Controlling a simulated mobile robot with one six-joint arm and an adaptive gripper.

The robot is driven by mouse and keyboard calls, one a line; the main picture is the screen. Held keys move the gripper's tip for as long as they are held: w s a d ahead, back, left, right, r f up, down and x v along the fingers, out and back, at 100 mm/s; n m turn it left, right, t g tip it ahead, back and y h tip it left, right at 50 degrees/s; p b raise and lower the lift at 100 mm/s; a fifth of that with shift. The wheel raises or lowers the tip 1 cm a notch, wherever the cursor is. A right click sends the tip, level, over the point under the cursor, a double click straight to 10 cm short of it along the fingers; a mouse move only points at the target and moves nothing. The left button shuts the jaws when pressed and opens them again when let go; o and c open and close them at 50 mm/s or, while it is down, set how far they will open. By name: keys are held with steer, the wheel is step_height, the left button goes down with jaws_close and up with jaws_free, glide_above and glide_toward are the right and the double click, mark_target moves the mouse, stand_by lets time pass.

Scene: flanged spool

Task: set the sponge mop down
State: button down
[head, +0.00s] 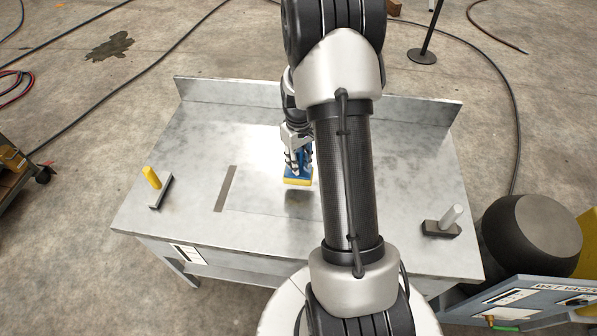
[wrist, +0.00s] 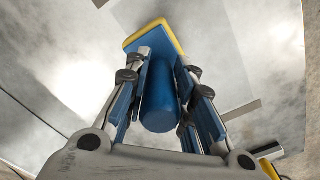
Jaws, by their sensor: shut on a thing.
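The sponge mop has a blue body and a yellow sponge edge (head: 297,181). In the wrist view its blue round handle (wrist: 159,95) stands between the fingers, with the blue head and yellow rim beyond it. My gripper (head: 299,160) is shut on the handle, pointing down over the middle of the metal table (head: 256,140). A dark shadow shows just below the sponge, so the mop seems to be a little above the tabletop. The far side of the sponge and its underside are hidden.
A grey-handled block (head: 443,222) sits at the right. A raised lip (head: 240,94) runs along the back. The tabletop around the mop is clear.

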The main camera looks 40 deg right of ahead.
step_height(320, 180, down, 4)
steer(key=shift+f+b, duration=0.25)
steer(key=shift+b, duration=0.35)
steer(key=shift+r, duration=0.1)
steer(key=c, duration=1.4)
jaws_free()
steer(key=shift+o, duration=0.2)
